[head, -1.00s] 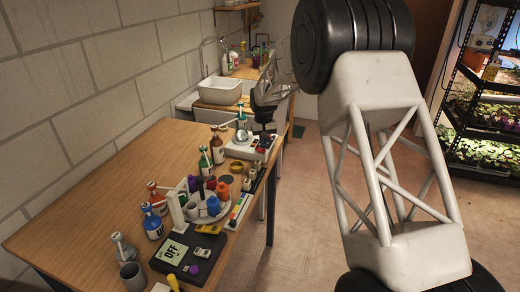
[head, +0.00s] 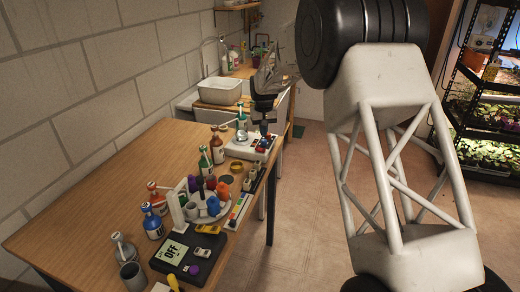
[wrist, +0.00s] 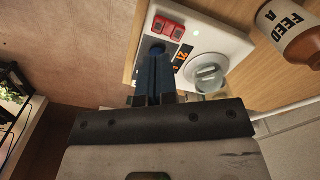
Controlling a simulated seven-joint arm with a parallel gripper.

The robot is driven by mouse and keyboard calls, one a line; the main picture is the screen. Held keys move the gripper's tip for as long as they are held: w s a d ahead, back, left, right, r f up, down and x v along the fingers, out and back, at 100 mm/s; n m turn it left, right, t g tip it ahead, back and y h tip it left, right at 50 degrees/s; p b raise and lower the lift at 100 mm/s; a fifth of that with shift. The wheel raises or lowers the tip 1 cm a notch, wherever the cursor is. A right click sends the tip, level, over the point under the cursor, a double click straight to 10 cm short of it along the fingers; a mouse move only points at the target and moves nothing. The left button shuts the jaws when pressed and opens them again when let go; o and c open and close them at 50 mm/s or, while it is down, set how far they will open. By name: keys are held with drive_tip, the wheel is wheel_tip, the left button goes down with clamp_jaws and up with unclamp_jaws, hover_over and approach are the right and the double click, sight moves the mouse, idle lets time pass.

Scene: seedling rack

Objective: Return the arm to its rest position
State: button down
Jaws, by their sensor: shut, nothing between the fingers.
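My gripper (head: 265,130) hangs fingers-down in the head view, over or just behind the white device (head: 236,151) at the table's far end. In the wrist view the gripper's blue fingers (wrist: 154,75) are together with nothing between them. Beyond them lies the same white device (wrist: 222,42), with a red switch (wrist: 168,28), a small orange display and a round knob-like part (wrist: 208,75). Whether the fingertips touch the device cannot be told.
A feed bottle (wrist: 283,32) stands near the device. A sink (head: 218,91) is behind; open floor lies right.

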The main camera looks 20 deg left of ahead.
idle(0.4)
drive_tip(key=s+d+r+m, duration=0.1)
drive_tip(key=s+d+r, duration=0.55)
drive_tip(key=d, duration=0.35)
drive_tip(key=s+d+r+m+t, duration=0.1)
drive_tip(key=s+d+r, duration=0.55)
drive_tip(key=d, duration=0.35)
drive_tip(key=s+d+r+m, duration=0.1)
drive_tip(key=s+d+r, duration=0.5)
drive_tip(key=d, duration=0.4)
drive_tip(key=s+d+m+t, duration=0.1)
drive_tip(key=s+d, duration=0.5)
drive_tip(key=s, duration=0.3)
drive_tip(key=s+d+m, duration=0.1)
drive_tip(key=s+d, duration=0.4)
drive_tip(key=s, duration=0.5)
drive_tip(key=s+d+f, duration=0.2)
drive_tip(key=s+d, duration=0.1)
drive_tip(key=s, duration=0.5)
drive_tip(key=s+d+f+m, duration=0.1)
drive_tip(key=s+d+f, duration=0.1)
drive_tip(key=s, duration=0.7)
drive_tip(key=shift+s+d+f+t, duration=0.25)
drive_tip(key=shift+d+f+t, duration=0.05)
drive_tip(key=shift+d, duration=0.6)
